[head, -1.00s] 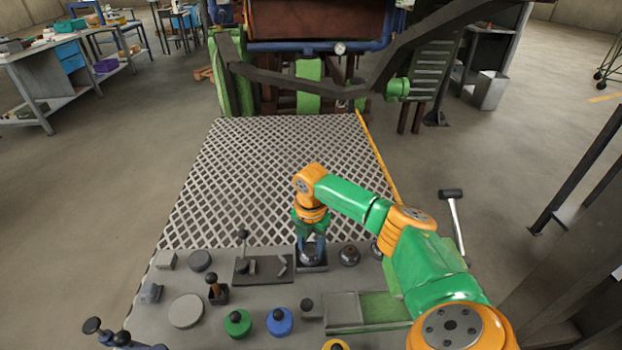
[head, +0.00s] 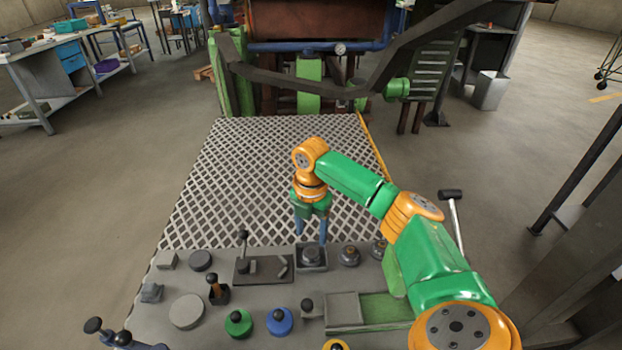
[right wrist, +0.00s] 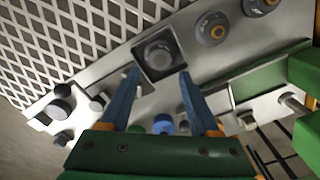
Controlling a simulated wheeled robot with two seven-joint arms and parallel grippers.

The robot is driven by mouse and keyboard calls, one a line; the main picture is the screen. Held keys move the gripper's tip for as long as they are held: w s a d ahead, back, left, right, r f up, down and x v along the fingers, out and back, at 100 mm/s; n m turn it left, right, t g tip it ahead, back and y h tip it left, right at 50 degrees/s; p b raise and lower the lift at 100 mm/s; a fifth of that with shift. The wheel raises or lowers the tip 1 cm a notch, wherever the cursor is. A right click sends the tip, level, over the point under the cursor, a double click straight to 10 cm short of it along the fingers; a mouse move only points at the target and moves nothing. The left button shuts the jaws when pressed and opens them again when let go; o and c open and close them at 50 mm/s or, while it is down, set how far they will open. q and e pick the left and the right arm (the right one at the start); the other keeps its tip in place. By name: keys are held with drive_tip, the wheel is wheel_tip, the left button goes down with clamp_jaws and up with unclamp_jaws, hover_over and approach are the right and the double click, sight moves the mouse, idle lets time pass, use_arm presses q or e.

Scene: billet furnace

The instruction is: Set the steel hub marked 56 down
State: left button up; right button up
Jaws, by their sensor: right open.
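A dark steel hub (head: 312,255) sits in a square dark tray (head: 312,269) on the grey panel, just beyond its middle. It also shows inside the tray in the right wrist view (right wrist: 158,54). I cannot read a number on it. My right gripper (head: 311,236) is above the hub, with its two blue fingers apart and nothing between them. In the right wrist view the open fingers (right wrist: 159,78) point toward the tray and are clear of the hub. My left gripper is not in view.
Two similar round hubs (head: 349,256) (head: 378,249) stand to the right of the tray. A dark plate with a lever (head: 262,269) is to the left. Green (head: 238,322) and blue (head: 280,321) knobs lie in front. A metal grating (head: 250,180) extends behind the panel.

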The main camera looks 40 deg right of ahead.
wheel_tip(320, 180, up, 6)
drive_tip(key=shift+f, duration=0.2)
drive_tip(key=shift+r, duration=0.1)
